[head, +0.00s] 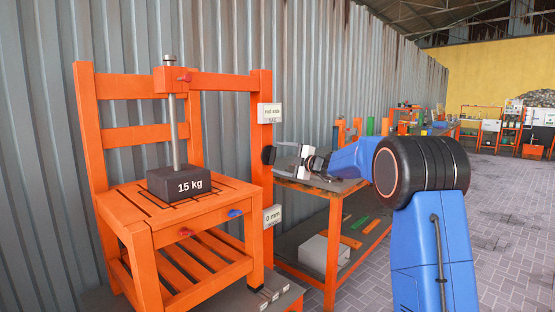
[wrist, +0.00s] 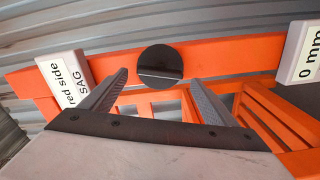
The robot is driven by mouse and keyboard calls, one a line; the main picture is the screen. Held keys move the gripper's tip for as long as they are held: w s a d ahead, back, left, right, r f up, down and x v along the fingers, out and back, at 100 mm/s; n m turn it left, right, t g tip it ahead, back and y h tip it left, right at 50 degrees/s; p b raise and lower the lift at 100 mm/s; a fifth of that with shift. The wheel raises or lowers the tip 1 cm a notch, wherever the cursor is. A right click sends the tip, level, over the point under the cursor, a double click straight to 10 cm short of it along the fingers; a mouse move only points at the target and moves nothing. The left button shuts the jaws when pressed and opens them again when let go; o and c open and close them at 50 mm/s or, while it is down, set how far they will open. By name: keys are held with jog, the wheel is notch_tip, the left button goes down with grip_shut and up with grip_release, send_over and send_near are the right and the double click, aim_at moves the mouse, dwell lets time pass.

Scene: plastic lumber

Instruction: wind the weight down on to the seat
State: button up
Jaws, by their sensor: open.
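The dark weight (head: 178,183) marked 15 kg hangs from a steel rod (head: 174,125) over the orange slatted seat (head: 215,196). I cannot tell whether its underside touches the seat. A round black knob (head: 269,155) sits on the orange post right of the chair. My gripper (head: 285,159) is just right of the knob, open and facing it. In the wrist view the knob (wrist: 160,66) appears between my two open fingers, beyond their tips, and I see no contact.
Signs on the post read "red side SAG" (head: 269,113) and "0 mm" (head: 272,215). Red knobs (head: 185,233) and a blue knob (head: 236,213) stick out from the chair. An orange workbench (head: 330,189) stands under my gripper. Paved floor (head: 500,220) is open at right.

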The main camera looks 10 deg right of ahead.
jog(key=v, duration=1.5)
jog(key=shift+s+d, duration=0.1)
jog(key=shift+s, duration=0.05)
